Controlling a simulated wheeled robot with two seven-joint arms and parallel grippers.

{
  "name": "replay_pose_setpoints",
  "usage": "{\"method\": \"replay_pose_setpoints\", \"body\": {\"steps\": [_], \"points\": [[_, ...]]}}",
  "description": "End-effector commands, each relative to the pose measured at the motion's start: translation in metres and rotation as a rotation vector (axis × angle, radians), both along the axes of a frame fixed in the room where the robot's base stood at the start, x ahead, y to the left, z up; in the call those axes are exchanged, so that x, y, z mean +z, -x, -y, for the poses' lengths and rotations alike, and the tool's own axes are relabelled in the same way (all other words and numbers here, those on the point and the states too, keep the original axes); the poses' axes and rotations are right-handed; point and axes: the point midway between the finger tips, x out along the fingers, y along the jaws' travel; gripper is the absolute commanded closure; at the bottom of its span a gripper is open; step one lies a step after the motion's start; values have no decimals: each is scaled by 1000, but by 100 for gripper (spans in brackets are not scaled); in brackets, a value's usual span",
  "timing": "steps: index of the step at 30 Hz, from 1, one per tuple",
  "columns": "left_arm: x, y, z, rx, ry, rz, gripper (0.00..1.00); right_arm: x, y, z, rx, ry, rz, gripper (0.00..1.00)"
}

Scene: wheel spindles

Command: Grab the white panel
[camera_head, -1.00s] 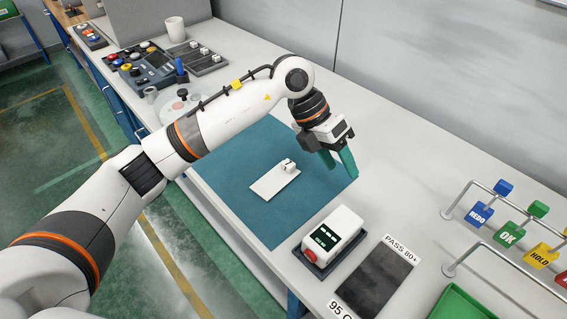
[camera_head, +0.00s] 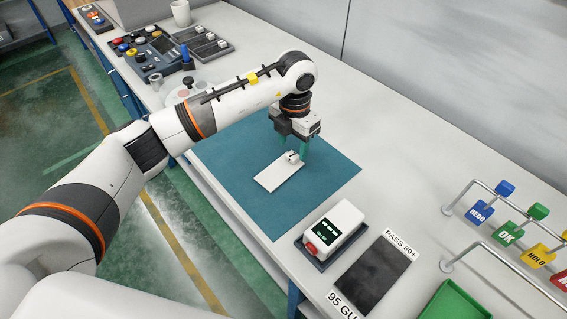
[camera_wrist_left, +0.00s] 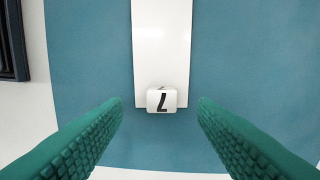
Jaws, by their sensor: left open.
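The white panel (camera_head: 277,177) lies flat on the blue mat (camera_head: 235,190) in the head view. A small white block sits at its far end, and in the left wrist view this block (camera_wrist_left: 162,100) bears a black mark like a 7. The panel also shows in the left wrist view (camera_wrist_left: 162,45), running up from the block to the top edge. My left gripper (camera_head: 290,146) points down over the panel's block end. In the left wrist view its green ridged fingers (camera_wrist_left: 160,105) are apart, one on each side of the block, touching neither. My right gripper is not in view.
A white device with a dark display and red button (camera_head: 335,228) stands right of the mat. Beyond it are a dark pad (camera_head: 374,275), a green tray (camera_head: 456,302) and a rack with coloured tags (camera_head: 508,232). A control panel (camera_head: 150,55) stands far left.

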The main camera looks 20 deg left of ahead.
Motion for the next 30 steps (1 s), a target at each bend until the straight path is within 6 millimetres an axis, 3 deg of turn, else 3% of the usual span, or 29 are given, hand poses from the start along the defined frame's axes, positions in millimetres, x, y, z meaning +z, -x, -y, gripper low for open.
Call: {"method": "replay_pose_setpoints", "body": {"steps": [1,6,15,24,30], "points": [[-5,0,0,1,0,-6,47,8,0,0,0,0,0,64],[-29,-2,0,0,1,-3,47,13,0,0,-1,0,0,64],[-35,-2,-1,0,0,0,47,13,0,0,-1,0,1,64],[-34,-2,-1,0,1,0,96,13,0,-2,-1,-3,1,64],[-34,-3,0,0,1,0,98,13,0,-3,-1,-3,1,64]]}}
